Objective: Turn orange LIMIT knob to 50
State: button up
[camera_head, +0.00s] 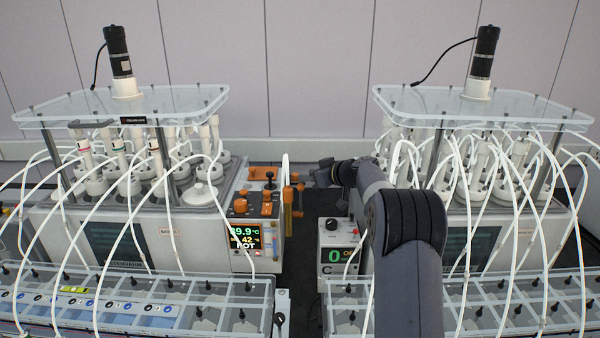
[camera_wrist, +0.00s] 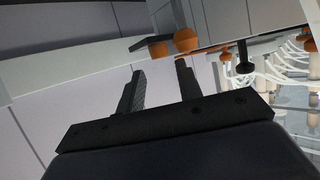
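An orange round knob (camera_head: 240,205) sits on the control panel of the left reactor, above its lit display (camera_head: 244,237). The display shows "39.9" and "42"; I cannot read a LIMIT label or the knob's setting. My gripper (camera_head: 322,173) is to the right of that panel, apart from it, and partly hidden by my arm. In the wrist view my gripper (camera_wrist: 160,80) has its two fingers spread, with nothing between them. An orange round part (camera_wrist: 186,40) shows beyond the fingertips, not touched; I cannot tell whether it is the LIMIT knob.
A black knob (camera_head: 270,176) and several orange parts stand on the same panel. An orange-handled upright part (camera_head: 288,205) stands at the panel's right edge. A right-hand controller (camera_head: 334,253) with a black knob shows "0". White tubes arch over both reactors. A dark gap separates them.

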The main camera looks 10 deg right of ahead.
aim_at(296, 176)
jog(key=shift+p+x, duration=1.1)
jog(key=shift+x, duration=1.6)
jog(key=shift+c, duration=0.4)
jog(key=c, duration=0.6)
jog(key=shift+b, duration=0.3)
